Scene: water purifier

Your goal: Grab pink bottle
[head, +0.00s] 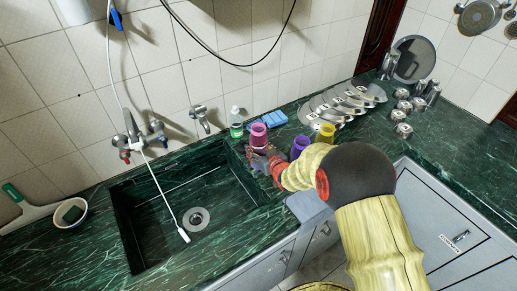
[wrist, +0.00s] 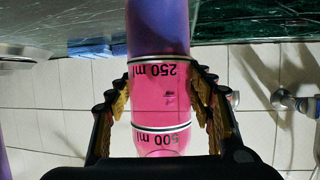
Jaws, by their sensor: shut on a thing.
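The pink bottle (head: 258,131) stands upright at the right rim of the sink in the head view. My gripper (head: 262,152) is at its lower part. In the wrist view, the pink bottle (wrist: 160,95) fills the middle, with upside-down "250 ml" and "500 ml" marks. The fingers of my gripper (wrist: 167,100) close on it from both sides. A purple section continues in line with the pink part; I cannot tell if it belongs to the same bottle. My gripper hides the bottle's base in the head view, so I cannot tell whether it touches the counter.
A purple cup-like bottle (head: 299,147) and a yellow one (head: 326,133) stand close to the right. The open sink (head: 165,215) lies left; plates (head: 335,105) lean at right.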

